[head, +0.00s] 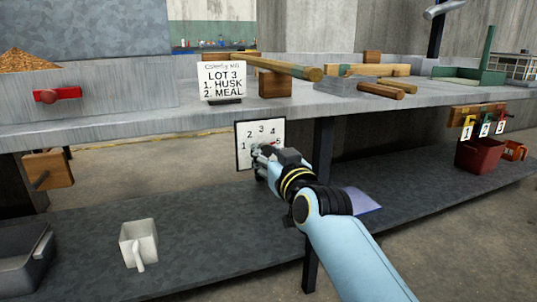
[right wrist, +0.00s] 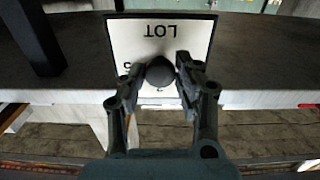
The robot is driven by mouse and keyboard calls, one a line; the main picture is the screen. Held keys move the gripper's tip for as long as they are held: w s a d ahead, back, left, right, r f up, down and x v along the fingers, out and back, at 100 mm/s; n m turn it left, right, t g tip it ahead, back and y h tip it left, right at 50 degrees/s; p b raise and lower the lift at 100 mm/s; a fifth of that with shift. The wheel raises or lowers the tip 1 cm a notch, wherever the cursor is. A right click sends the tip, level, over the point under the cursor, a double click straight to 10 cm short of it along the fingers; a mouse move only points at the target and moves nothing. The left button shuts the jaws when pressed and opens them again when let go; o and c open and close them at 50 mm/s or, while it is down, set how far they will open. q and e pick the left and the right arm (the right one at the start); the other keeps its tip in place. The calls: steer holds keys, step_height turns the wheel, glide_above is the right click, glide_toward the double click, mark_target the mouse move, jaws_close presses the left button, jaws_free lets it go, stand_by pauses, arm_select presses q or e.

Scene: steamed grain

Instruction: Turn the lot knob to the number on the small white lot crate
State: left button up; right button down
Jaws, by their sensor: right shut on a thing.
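The white lot panel (head: 246,131) with a dark border hangs at the shelf's front edge, with numbers around its dial. My right gripper (head: 261,160) is at the panel and covers its middle and lower part. In the right wrist view, the panel (right wrist: 130,42) appears upside down with the word LOT. The round dark knob (right wrist: 159,71) sits between the fingers of my right gripper (right wrist: 157,76), which is shut on it. The knob's pointed number cannot be read. A white card (head: 222,82) on the shelf reads LOT 3, HUSK, MEAL. I cannot identify a white lot crate.
A white handled container (head: 138,243) stands on the dark lower shelf (head: 205,235). Wooden rods and blocks (head: 370,70) lie on the upper shelf. A red bin (head: 480,156) stands at right near numbered tags (head: 484,128). A dark post (head: 318,215) stands beside my right arm.

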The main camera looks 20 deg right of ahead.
steer(key=n, duration=0.2)
steer(key=shift+n+p, duration=0.35)
steer(key=shift+n, duration=0.05)
steer(key=n, duration=0.2)
steer(key=shift+n, duration=1.1)
arm_select(q)
steer(key=shift+s+a+f, duration=0.2)
steer(key=shift+f, duration=0.55)
steer(key=shift+s+r, duration=0.1)
arm_select(e)
steer(key=shift+n, duration=0.3)
arm_select(q)
steer(key=shift+s, duration=0.15)
arm_select(e)
steer(key=c, duration=1)
jaws_free()
arm_select(q)
steer(key=shift+w, duration=0.35)
arm_select(e)
steer(key=shift+o, duration=0.2)
arm_select(q)
steer(key=shift+s, duration=0.1)
arm_select(e)
steer(key=shift+s, duration=0.1)
